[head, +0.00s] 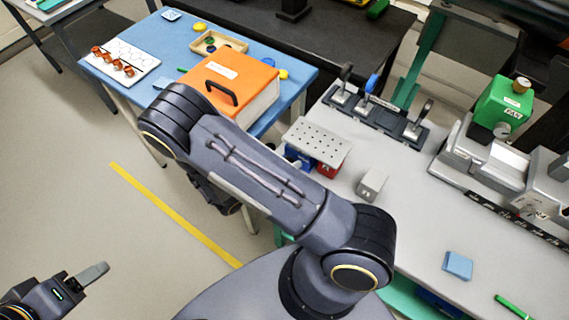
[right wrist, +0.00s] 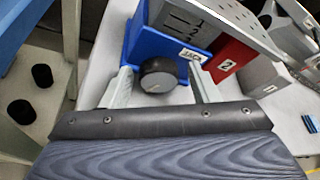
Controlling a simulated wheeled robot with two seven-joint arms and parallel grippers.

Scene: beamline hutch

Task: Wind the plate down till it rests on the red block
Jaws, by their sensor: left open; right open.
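The grey perforated plate (head: 317,139) sits over a blue stand (head: 293,155) and the red block (head: 327,171) on the grey bench. A dark round knob (right wrist: 157,76) is on the front of the blue stand (right wrist: 160,43). My right gripper (right wrist: 159,72) is open, with one finger on each side of the knob; contact is unclear. My right arm hides that gripper in the head view. My left gripper (head: 88,278) is open and empty, over the floor.
A grey block (head: 371,184) stands right of the red block. Levers (head: 375,108) and a machine with a green box (head: 502,103) are behind. An orange binder (head: 232,82) lies on the blue table. The front right bench is mostly clear around a blue pad (head: 457,265).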

